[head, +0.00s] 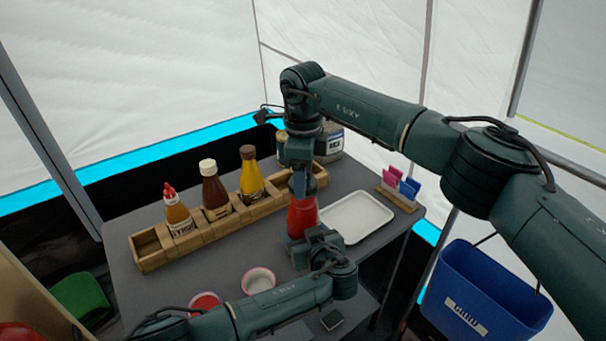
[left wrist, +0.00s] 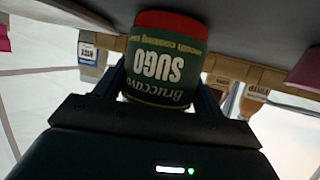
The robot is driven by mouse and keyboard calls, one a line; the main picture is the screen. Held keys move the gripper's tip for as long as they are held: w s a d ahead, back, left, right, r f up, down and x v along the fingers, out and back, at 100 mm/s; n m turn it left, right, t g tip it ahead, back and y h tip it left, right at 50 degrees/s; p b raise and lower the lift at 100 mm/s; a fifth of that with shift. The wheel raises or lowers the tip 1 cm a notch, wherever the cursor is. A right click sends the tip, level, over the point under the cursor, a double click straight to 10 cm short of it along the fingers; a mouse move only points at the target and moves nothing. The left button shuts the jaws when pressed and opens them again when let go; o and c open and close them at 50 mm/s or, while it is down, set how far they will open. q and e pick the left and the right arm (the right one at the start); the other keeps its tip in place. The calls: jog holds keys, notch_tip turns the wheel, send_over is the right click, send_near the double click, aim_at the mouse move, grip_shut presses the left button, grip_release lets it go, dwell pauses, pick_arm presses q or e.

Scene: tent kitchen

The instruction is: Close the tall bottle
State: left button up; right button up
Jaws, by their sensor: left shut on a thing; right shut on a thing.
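The tall bottle (head: 302,215) is red and stands upright on the grey table, left of the white tray. In the left wrist view it fills the middle, upside down in the picture, with a dark green label (left wrist: 160,68) reading SUGO and a red band. My left gripper (head: 304,240) is shut around its lower body; its two fingers flank the label in the left wrist view. My right gripper (head: 300,182) reaches down from above and is shut at the bottle's top. The cap between its fingers is mostly hidden, so I cannot tell how it sits.
A wooden rack (head: 155,252) with several sauce bottles runs behind and left. A white tray (head: 357,217) and a packet holder (head: 399,197) are to the right. A white bowl (head: 258,281) and a red bowl (head: 206,302) stand in front. A blue bin (head: 487,292) hangs at right.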

jog(key=m, duration=0.6)
jog(key=shift+m, duration=0.4)
jog(key=m, duration=1.6)
jog(key=o, duration=1.2)
jog(key=shift+f, duration=0.1)
jog(key=shift+c, duration=0.2)
notch_tip(320, 180, up, 12)
